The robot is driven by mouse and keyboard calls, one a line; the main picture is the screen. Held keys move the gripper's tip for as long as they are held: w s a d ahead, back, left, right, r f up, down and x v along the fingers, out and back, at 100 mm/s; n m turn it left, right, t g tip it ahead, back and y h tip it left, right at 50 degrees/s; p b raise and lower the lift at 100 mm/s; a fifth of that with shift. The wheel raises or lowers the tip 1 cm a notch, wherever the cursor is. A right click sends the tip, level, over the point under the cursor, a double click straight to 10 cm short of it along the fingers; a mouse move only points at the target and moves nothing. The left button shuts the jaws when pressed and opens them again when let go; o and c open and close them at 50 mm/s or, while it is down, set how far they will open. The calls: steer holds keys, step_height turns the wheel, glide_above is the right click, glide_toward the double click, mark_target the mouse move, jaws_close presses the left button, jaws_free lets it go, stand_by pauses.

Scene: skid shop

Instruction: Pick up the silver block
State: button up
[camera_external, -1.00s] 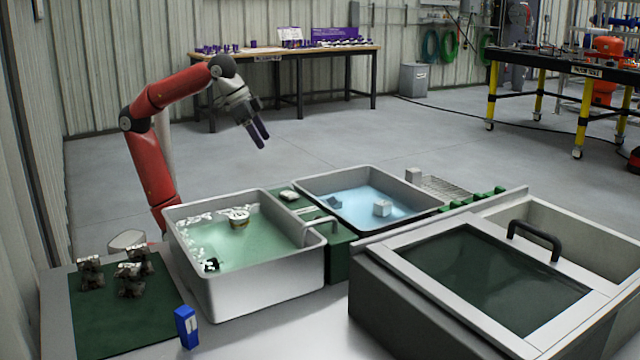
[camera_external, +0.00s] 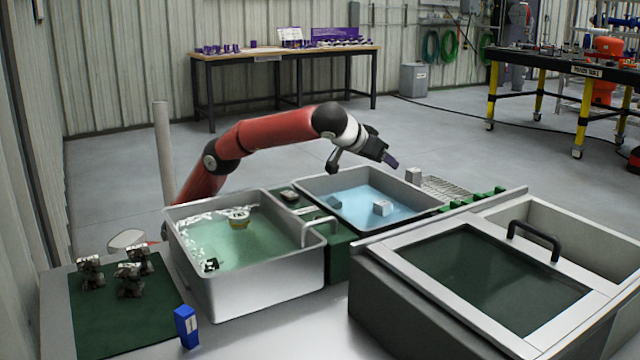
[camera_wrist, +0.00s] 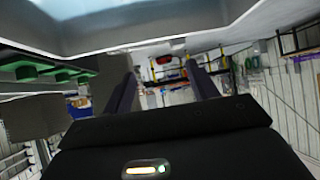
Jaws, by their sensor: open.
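A small silver-grey block (camera_external: 413,175) stands at the far right corner of the blue-water basin (camera_external: 316,197), beside a wire rack. I cannot tell for sure which one is the silver block. My gripper (camera_external: 388,160) is open and empty, above the basin's far edge, up and left of the corner block and apart from it. In the wrist view its two dark fingers (camera_wrist: 163,88) have no block between them.
The wire rack (camera_external: 447,188) and green slotted holder (camera_external: 478,199) lie right of the basin. A green-water basin (camera_external: 270,290) stands at left, with a faucet (camera_external: 318,229) between basins. A grey tank with a handled lid (camera_external: 536,240) fills the right front.

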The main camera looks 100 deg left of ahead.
mark_target(379, 206)
steer(key=f, duration=0.6)
steer(key=w+d+f, duration=0.1)
steer(key=f, duration=0.3)
steer(key=shift+b, duration=0.4)
step_height(379, 206, down, 3)
steer(key=shift+r, duration=0.2)
steer(key=shift+x, duration=1.55)
steer(key=shift+r, duration=0.1)
steer(key=c, duration=1.3)
